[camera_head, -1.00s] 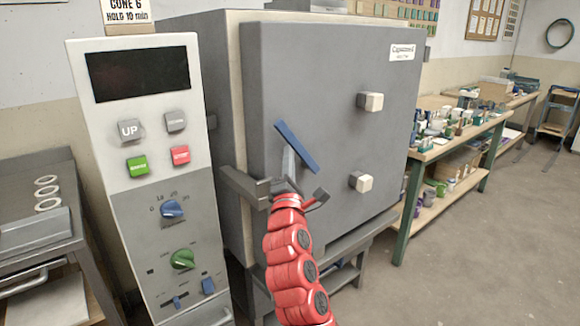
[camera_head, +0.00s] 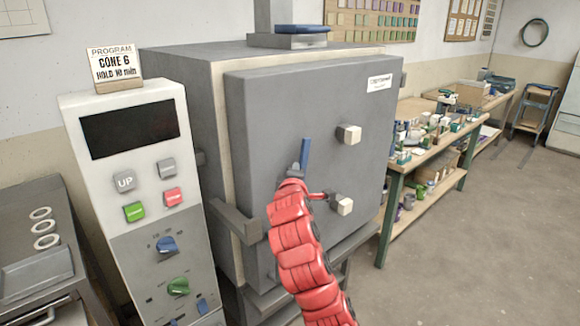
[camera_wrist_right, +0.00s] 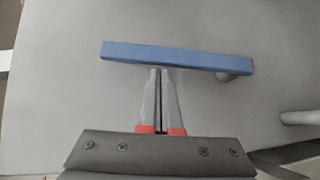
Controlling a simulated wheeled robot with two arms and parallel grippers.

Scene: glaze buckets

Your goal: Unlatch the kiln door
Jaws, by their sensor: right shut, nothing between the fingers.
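The kiln door (camera_head: 275,110) is grey and stands closed against the pale kiln body. The left gripper is not seen.
Two pale knobs (camera_head: 348,134) stick out of the door to the right of the handle. A grey bracket (camera_head: 236,221) juts at the door's left edge. The control panel (camera_head: 140,200) stands left. A crowded workbench (camera_head: 455,134) is at right, with open floor before it.

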